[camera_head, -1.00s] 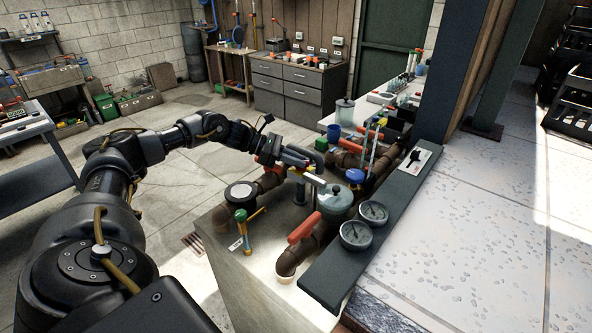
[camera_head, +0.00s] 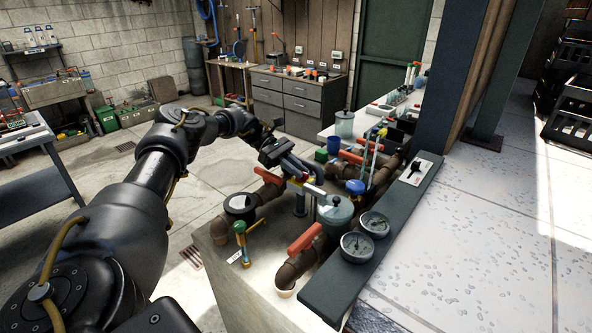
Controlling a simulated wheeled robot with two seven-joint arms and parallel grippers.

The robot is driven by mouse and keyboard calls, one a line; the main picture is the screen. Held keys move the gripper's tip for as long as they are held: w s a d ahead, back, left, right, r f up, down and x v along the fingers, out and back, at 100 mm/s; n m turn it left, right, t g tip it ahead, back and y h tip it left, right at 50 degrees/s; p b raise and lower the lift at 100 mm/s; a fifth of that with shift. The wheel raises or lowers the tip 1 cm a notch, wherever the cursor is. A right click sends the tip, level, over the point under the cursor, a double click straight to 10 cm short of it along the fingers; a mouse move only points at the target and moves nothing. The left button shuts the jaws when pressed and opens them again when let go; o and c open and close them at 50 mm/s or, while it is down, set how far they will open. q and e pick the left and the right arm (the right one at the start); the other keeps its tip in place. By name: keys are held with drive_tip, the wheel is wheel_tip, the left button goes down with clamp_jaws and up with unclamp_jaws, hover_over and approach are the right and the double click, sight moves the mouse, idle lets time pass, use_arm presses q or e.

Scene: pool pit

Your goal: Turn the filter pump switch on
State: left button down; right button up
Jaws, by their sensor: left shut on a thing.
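A pale switch plate (camera_head: 421,168) with a black lever sits on the dark grey board at the right of the pipework. I take it for the filter pump switch; its on and off marks are too small to read. My left gripper (camera_head: 316,186) is low over the brown pipes, to the left of the switch plate and well apart from it. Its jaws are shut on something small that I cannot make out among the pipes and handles. My right gripper is out of view.
A blue post (camera_head: 450,85) rises behind the switch plate.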

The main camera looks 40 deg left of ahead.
use_arm(q)
drive_tip(key=shift+m+g, duration=0.5)
drive_tip(key=shift+g, duration=0.1)
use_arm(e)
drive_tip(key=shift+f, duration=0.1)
use_arm(q)
drive_tip(key=c, duration=1.4)
unclamp_jaws()
drive_tip(key=shift+w+d, duration=0.1)
